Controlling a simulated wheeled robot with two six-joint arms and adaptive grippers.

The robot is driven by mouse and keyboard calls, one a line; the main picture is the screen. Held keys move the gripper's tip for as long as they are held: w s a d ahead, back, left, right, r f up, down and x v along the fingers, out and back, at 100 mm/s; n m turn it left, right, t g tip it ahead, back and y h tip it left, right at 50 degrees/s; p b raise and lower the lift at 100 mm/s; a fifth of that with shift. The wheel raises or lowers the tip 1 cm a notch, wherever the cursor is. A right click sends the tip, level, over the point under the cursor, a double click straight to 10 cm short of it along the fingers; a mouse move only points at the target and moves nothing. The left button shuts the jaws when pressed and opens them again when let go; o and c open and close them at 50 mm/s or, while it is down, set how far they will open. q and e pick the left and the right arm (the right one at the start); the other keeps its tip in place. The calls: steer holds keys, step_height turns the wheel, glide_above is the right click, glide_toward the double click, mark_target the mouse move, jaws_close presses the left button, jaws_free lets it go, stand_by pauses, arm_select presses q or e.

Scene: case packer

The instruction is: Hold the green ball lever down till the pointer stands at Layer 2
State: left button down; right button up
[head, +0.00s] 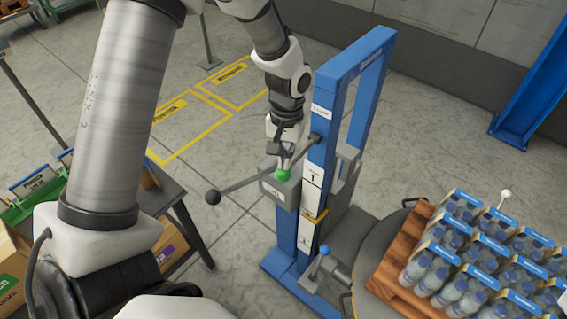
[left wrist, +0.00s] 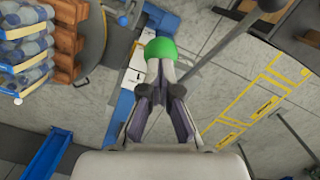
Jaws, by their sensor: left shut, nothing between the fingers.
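The green ball (head: 282,174) sits by a grey box on the blue post (head: 323,150), directly under my left gripper (head: 283,160). In the left wrist view the green ball (left wrist: 161,49) is just beyond the fingertips of my left gripper (left wrist: 160,78), which are shut with nothing between them. The fingertips seem to touch the ball's top; its lever is mostly hidden. The yellow pointer (head: 317,216) stands on the white scale (head: 311,190), below the mark that reads 1 and above a lower mark too small to read surely. My right gripper is not in view.
A long grey lever with a black ball (head: 212,197) runs left from the post. A blue ball lever (head: 324,250) stands at the post's foot. Packs of bottles (head: 470,250) lie on a wooden pallet (head: 405,262) at the right. A dark table (head: 165,200) stands at left.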

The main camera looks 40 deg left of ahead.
arm_select(q)
steer(key=w, duration=0.1)
steer(key=w+p, duration=0.1)
steer(key=w+a+r, duration=0.1)
steer(key=shift+r, duration=0.2)
step_height(320, 180, up, 12)
steer(key=w, duration=0.1)
steer(key=shift+a+f, duration=0.15)
stand_by(0.6)
steer(key=s+f, duration=0.1)
steer(key=s+d+f, duration=0.1)
steer(key=s+f, duration=0.1)
steer(key=shift+s, duration=0.3)
steer(key=shift+f, duration=0.1)
